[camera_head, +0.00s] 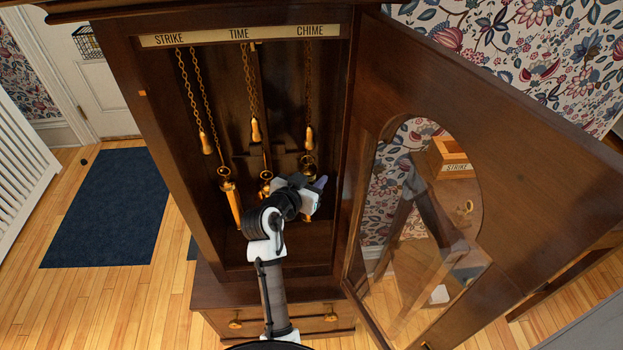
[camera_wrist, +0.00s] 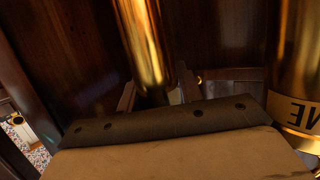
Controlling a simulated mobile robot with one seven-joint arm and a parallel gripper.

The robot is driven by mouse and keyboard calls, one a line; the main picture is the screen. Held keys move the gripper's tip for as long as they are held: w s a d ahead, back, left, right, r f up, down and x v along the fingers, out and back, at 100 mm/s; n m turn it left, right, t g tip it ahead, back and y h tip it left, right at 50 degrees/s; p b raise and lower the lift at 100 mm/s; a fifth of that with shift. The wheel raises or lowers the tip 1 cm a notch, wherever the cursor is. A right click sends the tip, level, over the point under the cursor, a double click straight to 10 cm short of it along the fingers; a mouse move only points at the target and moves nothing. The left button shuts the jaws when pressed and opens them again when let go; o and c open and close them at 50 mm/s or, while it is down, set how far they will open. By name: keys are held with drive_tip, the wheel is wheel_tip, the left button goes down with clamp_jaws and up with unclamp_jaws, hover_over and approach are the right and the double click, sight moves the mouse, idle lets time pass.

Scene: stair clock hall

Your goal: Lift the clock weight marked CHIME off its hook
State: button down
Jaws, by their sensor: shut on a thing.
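The clock case (camera_head: 345,120) is open, with the labels STRIKE, TIME and CHIME along its top. Under CHIME (camera_head: 310,30) a chain (camera_head: 308,90) runs down to a brass pulley (camera_head: 308,172). My gripper (camera_head: 318,188) is inside the case just below that pulley. In the wrist view my gripper (camera_wrist: 160,95) is shut on a smooth brass cylinder, the CHIME weight (camera_wrist: 146,45), with a finger on each side. Its lettering does not show. The head view hides most of this weight behind my arm. Whether its hook still bears it cannot be seen.
The TIME weight (camera_wrist: 297,60), with upside-down letters, hangs close beside. The STRIKE weight (camera_head: 233,207) hangs at the left. The open door (camera_head: 540,150) stands on the right; a wooden box (camera_head: 452,150) marked STRIKE shows through its oval glass. A blue mat (camera_head: 110,210) lies left.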

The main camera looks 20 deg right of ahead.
drive_tip(key=shift+s+r, duration=0.1)
drive_tip(key=shift+r, duration=0.2)
drive_tip(key=shift+s+a, duration=0.3)
drive_tip(key=shift+s, duration=0.65)
drive_tip(key=shift+s+a, duration=0.3)
drive_tip(key=shift+s, duration=0.85)
